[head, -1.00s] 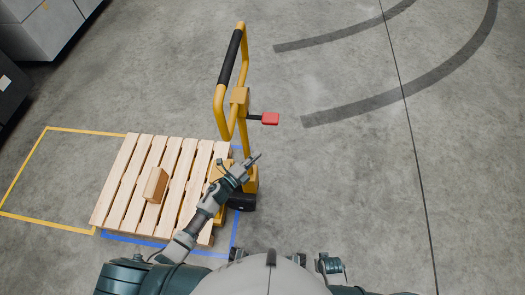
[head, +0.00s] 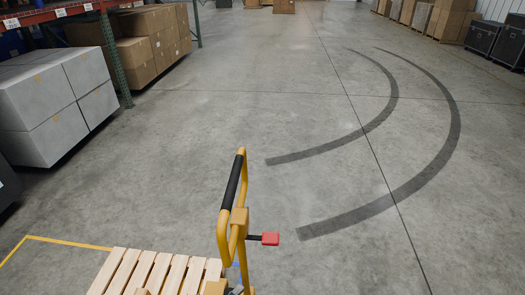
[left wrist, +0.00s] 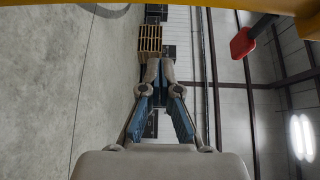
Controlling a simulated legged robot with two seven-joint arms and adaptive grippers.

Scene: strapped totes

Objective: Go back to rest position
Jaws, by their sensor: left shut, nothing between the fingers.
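My left gripper (left wrist: 160,68) shows in the left wrist view with its fingers together and nothing between them. In the head view only a small part of it (head: 237,290) may show at the bottom edge, close to the yellow pallet jack (head: 241,220). The jack's handle stands upright with a black grip and a red lever (head: 270,239). In the left wrist view a yellow bar (left wrist: 150,3) and the red lever (left wrist: 242,42) are near the gripper. My right gripper is not in view.
A wooden pallet (head: 152,272) lies beside the jack at the bottom left. Grey crates (head: 45,110) and stacked cardboard boxes (head: 155,45) stand at the left. The floor ahead and to the right is clear, with dark curved marks (head: 395,200).

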